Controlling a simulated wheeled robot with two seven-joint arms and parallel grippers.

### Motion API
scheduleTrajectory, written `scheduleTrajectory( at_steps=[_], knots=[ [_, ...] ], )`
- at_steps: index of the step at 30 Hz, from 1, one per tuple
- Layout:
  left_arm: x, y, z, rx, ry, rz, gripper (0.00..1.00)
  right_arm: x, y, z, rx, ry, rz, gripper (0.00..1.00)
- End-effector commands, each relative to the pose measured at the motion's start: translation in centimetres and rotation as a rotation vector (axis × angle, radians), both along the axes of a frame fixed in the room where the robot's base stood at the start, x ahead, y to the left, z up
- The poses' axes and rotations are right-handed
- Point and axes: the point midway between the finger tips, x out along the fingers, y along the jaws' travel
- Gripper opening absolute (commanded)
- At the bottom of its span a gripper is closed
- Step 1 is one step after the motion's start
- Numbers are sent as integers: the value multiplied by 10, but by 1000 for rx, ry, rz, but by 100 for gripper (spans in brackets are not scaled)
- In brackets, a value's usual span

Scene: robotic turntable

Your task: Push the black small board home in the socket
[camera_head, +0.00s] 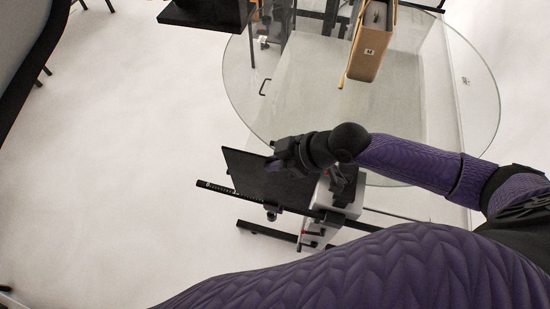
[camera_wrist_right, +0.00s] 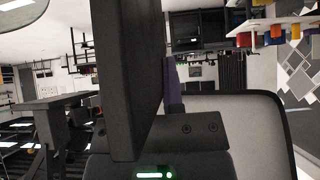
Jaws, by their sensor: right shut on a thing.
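The black small board (camera_head: 250,177) is a flat dark panel standing tilted above a black rail (camera_head: 225,190), at the near edge of the glass turntable. My right gripper (camera_head: 283,158) is shut on the board's upper right part. In the right wrist view a large black slab (camera_wrist_right: 125,75), apparently the board, rises close in front of the camera. A small black clamp (camera_head: 271,210) sits on the rail below the board. I cannot make out the socket for certain, nor whether the board's lower edge is seated. My left gripper is not in view.
A pale grey unit (camera_head: 325,215) with black and red fittings stands right of the board. A black platform (camera_head: 205,12) is at the top left. The floor to the left is clear.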

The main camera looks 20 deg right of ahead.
Motion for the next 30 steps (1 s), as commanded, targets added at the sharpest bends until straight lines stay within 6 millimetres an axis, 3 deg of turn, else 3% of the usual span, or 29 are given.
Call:
scheduleTrajectory(
  at_steps=[30],
  knots=[
    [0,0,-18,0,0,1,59,0,0,-23,1,0,-1,0]
  ],
)
